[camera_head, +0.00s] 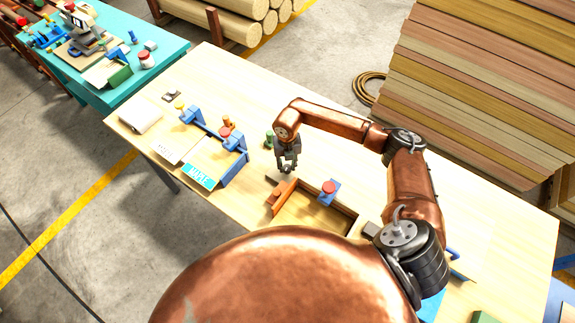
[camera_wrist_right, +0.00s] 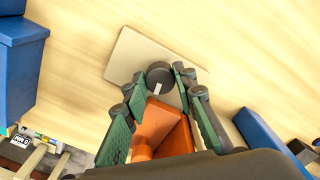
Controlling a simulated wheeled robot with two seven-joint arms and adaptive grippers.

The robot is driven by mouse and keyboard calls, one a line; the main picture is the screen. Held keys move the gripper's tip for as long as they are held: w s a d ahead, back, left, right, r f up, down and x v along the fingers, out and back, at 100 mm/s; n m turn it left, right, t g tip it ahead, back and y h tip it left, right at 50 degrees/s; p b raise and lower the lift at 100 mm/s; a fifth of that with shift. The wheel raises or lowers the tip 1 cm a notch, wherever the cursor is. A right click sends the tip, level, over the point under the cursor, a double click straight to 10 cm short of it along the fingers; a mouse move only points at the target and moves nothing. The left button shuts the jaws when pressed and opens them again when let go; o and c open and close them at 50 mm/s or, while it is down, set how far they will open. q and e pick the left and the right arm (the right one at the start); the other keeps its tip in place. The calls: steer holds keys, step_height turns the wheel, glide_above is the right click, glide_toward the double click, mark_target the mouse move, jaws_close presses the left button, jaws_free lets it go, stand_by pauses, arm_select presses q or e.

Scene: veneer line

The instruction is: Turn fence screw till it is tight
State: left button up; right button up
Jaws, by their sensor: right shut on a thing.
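The fence screw shows in the right wrist view as a round dark knob (camera_wrist_right: 159,74) with a small white mark on its face. It sits at the end of an orange fence block (camera_wrist_right: 163,130). My right gripper (camera_wrist_right: 158,84) has its green-sided fingers on both sides of the knob and is shut on it. In the head view, my right gripper (camera_head: 287,168) points down at the orange block (camera_head: 281,197), at the left end of a wooden frame (camera_head: 305,213). The fingers hide most of the knob there. My left gripper is not in view.
A blue clamp with a red knob (camera_head: 328,189) stands on the frame close to the right. The table (camera_head: 480,215) has bare room at the right.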

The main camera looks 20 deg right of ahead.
mark_target(287, 167)
steer(key=shift+w+r+m, duration=0.15)
steer(key=shift+w+m, duration=0.05)
steer(key=shift+m, duration=0.9)
steer(key=o, duration=1.2)
steer(key=shift+s, duration=0.1)
steer(key=shift+c, duration=0.2)
step_height(287, 167, up, 12)
